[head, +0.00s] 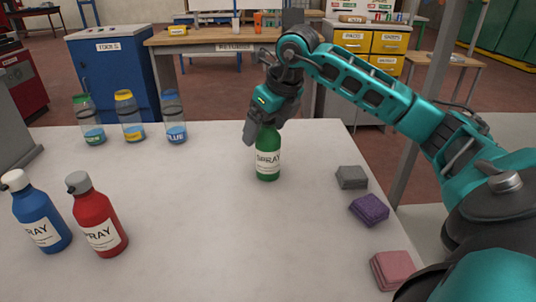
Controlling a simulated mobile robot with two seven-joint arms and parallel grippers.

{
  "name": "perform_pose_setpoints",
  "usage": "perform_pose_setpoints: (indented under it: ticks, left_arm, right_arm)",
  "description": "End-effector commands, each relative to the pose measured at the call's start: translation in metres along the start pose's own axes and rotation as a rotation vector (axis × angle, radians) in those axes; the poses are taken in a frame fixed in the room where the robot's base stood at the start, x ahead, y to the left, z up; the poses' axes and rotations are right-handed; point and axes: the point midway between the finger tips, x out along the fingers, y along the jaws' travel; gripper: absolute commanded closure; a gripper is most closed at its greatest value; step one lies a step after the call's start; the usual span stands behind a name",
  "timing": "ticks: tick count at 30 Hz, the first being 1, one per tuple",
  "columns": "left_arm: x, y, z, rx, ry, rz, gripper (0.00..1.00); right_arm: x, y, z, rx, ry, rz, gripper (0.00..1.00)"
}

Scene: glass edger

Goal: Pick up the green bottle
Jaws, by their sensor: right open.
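The green bottle (267,158), with a white SPRAY label, stands upright on the white table in the middle of the head view. My right gripper (258,132) is at the top of the green bottle, pointing down and open. A finger shows on the left side of the bottle's upper part; the bottle's top is hidden by the gripper. I cannot tell whether the fingers touch the bottle. My left gripper is not in view.
A blue spray bottle (42,218) and a red one (99,220) stand at the front left. Three clear jars with coloured lids, green (90,121), yellow (130,119) and blue (174,119), stand at the back left. Grey (351,177), purple (369,210) and pink (392,270) folded cloths lie along the right edge.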

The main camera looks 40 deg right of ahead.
Motion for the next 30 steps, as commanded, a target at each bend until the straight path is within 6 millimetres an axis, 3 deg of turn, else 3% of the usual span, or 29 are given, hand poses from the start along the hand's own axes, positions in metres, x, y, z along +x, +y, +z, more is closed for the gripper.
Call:
perform_pose_setpoints:
  ticks: [8, 30]
  left_arm:
    - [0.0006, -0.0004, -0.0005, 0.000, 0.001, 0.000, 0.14]
    - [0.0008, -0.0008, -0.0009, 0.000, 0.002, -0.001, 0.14]
  right_arm:
    - [0.0024, 0.0001, 0.0000, 0.000, 0.000, 0.000, 0.12]
    - [0.0019, 0.0000, 0.0001, 0.000, 0.000, 0.000, 0.83]
